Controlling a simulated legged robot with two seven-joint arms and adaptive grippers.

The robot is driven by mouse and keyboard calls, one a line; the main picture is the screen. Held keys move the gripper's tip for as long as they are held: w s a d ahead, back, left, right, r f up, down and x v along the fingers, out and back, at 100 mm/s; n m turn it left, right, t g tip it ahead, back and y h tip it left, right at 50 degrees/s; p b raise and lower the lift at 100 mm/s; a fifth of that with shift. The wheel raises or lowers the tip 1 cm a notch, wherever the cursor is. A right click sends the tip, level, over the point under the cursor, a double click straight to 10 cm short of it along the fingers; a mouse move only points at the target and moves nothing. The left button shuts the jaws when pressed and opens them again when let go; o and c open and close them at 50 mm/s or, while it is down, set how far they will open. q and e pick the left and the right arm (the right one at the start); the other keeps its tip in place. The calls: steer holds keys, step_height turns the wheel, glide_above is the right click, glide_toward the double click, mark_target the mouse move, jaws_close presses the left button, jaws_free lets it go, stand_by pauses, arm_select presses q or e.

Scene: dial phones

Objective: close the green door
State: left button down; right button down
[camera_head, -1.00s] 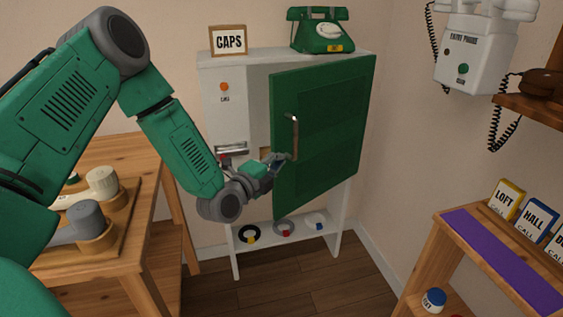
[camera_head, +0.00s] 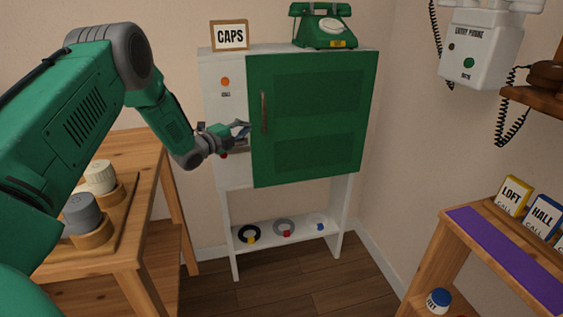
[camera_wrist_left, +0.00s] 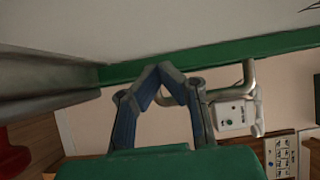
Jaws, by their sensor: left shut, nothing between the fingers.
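The green door (camera_head: 312,120) covers the right part of the white cabinet's front in the head view. It looks flush or nearly so; I cannot tell whether a small gap is left. Its upright handle (camera_head: 264,113) is on its left side. My left gripper (camera_head: 247,128) is shut and empty, in front of the cabinet just left of the handle. In the left wrist view the shut fingertips (camera_wrist_left: 160,68) are close to the door, which shows as a thin green strip (camera_wrist_left: 220,52), with the handle (camera_wrist_left: 247,76) beside them. Whether they touch it is unclear.
The white cabinet (camera_head: 210,110) carries a CAPS sign (camera_head: 229,36) and a green dial phone (camera_head: 322,27) on top. A wooden table (camera_head: 150,190) stands at left, a wooden shelf (camera_head: 425,262) at right. Bare floor lies between them.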

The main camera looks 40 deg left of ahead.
arm_select(q)
steer(key=shift+w+a+r, duration=0.2)
stand_by(0.3)
steer(key=s, duration=0.7)
steer(key=shift+s+a+f, duration=0.25)
steer(key=shift+a, duration=0.2)
